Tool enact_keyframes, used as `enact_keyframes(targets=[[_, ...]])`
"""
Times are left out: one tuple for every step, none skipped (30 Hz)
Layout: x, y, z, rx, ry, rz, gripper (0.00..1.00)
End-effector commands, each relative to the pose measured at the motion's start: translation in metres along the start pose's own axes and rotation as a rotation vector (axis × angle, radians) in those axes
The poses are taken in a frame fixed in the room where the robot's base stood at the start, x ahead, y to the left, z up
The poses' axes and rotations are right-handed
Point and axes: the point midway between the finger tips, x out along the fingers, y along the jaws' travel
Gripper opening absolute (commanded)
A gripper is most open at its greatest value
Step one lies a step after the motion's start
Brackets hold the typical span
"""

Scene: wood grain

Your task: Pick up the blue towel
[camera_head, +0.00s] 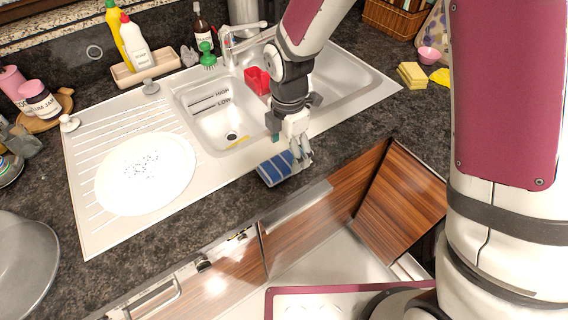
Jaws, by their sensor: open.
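The blue towel (274,170) is a small folded cloth with light stripes. It lies on the dark counter at the front edge of the sink, close to the counter's front edge. My gripper (303,160) is just above the towel's right end, with its fingers pointing down. The gripper is open. I cannot tell whether the fingers touch the towel. Part of the towel's right side is hidden behind the fingers.
The steel sink (90,170) lies behind and left, with a white plate (145,174) on its drainboard. A red holder (257,80) is in the basin area. An open wooden cabinet door (400,205) stands below the counter at right.

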Motion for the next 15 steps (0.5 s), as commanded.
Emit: enact_keyframes(targets=[[0.006, -0.001, -0.001, 0.0, 0.001, -0.004, 0.78], [0.01, 0.0, -0.001, 0.0, 0.001, -0.004, 0.78], [0.015, 0.0, 0.0, 0.001, 0.001, -0.005, 0.78], [0.019, 0.001, 0.0, 0.001, 0.001, -0.004, 0.78], [0.023, 0.001, 0.0, 0.0, 0.001, -0.004, 0.78], [0.029, 0.002, 0.0, 0.0, 0.001, -0.004, 0.78], [0.033, 0.002, 0.001, -0.001, 0.001, -0.004, 0.78], [0.036, 0.002, 0.001, 0.0, 0.001, -0.003, 0.78], [0.039, 0.002, 0.001, 0.0, 0.0, -0.002, 0.78], [0.041, 0.002, 0.001, 0.0, 0.0, -0.003, 0.78], [0.043, 0.002, 0.001, 0.0, 0.0, -0.002, 0.78], [0.044, 0.002, 0.001, 0.0, 0.0, -0.001, 0.78], [0.045, 0.003, 0.001, 0.0, 0.0, 0.0, 0.78], [0.045, 0.003, 0.001, 0.0, 0.0, 0.0, 0.78], [0.045, 0.003, 0.001, 0.0, 0.0, 0.0, 0.78]])
